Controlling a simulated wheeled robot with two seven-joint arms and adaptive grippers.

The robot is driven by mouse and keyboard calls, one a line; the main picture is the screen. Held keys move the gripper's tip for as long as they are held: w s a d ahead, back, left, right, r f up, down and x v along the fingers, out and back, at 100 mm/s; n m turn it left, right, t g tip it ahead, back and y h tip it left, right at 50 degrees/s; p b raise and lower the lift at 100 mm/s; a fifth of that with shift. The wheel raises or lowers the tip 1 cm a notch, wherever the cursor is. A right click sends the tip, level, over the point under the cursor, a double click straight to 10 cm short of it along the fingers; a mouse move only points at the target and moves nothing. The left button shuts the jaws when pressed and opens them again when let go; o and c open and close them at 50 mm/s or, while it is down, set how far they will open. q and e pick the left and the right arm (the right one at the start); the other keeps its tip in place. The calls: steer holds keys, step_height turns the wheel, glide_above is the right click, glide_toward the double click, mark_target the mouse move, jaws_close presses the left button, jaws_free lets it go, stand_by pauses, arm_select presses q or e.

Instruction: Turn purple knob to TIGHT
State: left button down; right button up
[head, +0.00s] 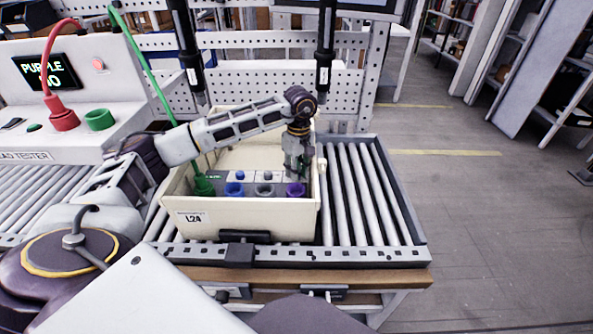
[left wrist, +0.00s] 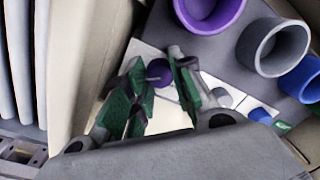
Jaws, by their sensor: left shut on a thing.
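The purple knob (left wrist: 160,71) sits on a white plate behind the purple socket (left wrist: 209,12). My left gripper (head: 294,170) reaches down into the bin from above. In the left wrist view its green-padded fingers are shut on the purple knob, one on each side. In the head view the gripper hides the purple knob, while the purple socket (head: 296,189) shows just in front of it. The TIGHT marking is not readable in either view. My right gripper is not in view.
The cream bin (head: 250,222) labelled L24 stands on a roller conveyor (head: 375,200). Its panel also has a grey socket (head: 265,190), a blue socket (head: 234,189) and a green plug (head: 203,185) on a cable. A tester (head: 70,95) with a display stands at left.

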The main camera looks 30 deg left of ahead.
arm_select(q)
steer(key=c, duration=1.2)
jaws_free()
steer(key=shift+r, duration=5)
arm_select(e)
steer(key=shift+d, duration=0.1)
arm_select(q)
steer(key=shift+r, duration=0.1)
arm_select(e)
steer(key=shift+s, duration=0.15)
arm_select(q)
step_height(320, 180, up, 22)
steer(key=p, duration=2.2)
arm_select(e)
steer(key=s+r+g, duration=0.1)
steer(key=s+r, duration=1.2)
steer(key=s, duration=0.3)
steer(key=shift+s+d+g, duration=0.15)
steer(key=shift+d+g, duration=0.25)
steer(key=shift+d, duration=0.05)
